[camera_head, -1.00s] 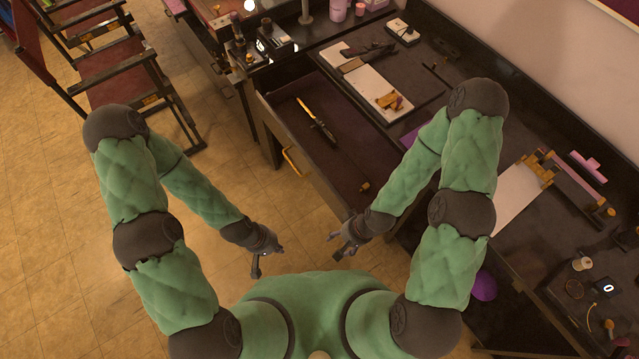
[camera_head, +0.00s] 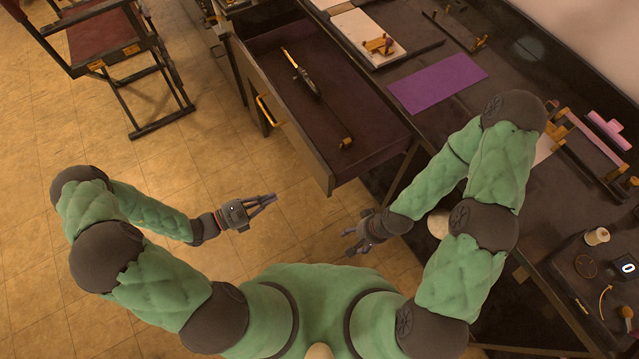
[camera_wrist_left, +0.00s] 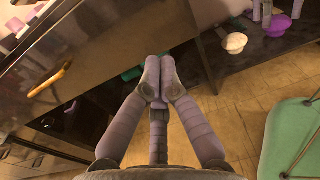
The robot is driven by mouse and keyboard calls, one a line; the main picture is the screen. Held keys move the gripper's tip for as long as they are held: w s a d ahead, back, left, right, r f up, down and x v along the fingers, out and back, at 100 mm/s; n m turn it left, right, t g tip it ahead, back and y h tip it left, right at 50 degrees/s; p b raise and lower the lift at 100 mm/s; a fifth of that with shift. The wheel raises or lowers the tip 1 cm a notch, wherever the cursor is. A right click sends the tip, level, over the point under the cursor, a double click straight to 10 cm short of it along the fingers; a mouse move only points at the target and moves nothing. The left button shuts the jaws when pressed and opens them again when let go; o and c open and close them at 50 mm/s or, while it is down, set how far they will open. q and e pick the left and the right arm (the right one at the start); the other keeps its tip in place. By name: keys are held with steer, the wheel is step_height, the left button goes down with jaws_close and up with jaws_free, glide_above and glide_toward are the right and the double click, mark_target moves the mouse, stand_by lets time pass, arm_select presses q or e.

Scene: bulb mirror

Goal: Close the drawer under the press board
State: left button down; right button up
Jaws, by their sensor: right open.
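The dark drawer (camera_head: 335,160) is pulled open under the table. Its front faces the lower left and bears a yellow handle (camera_head: 271,113); the handle also shows in the left wrist view (camera_wrist_left: 50,80). A pale board with a yellow fitting (camera_head: 352,24) lies on the tabletop behind the drawer; I cannot tell whether it is the press board. My left gripper (camera_head: 273,200) is in front of the drawer, apart from it, with its fingertips together and nothing seen between them. My right gripper (camera_head: 352,242) is open and empty near the drawer's near corner.
A long tool (camera_head: 300,72) and a small yellow piece (camera_head: 346,143) lie in the drawer. A purple mat (camera_head: 437,83) lies on the table. A chair (camera_head: 105,45) stands at the upper left. The tiled floor (camera_head: 150,170) before the drawer is clear.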

arm_select(q)
steer(key=t, duration=0.1)
steer(key=b, duration=0.4)
glide_toward(316, 170)
steer(key=shift+n, duration=0.3)
steer(key=x, duration=0.7)
steer(key=shift+w+f, duration=0.15)
steer(key=shift+f, duration=0.2)
arm_select(e)
step_height(316, 170, down, 4)
steer(key=shift+d+f, duration=0.1)
steer(key=shift+d, duration=0.05)
arm_select(q)
steer(key=shift+d, duration=0.1)
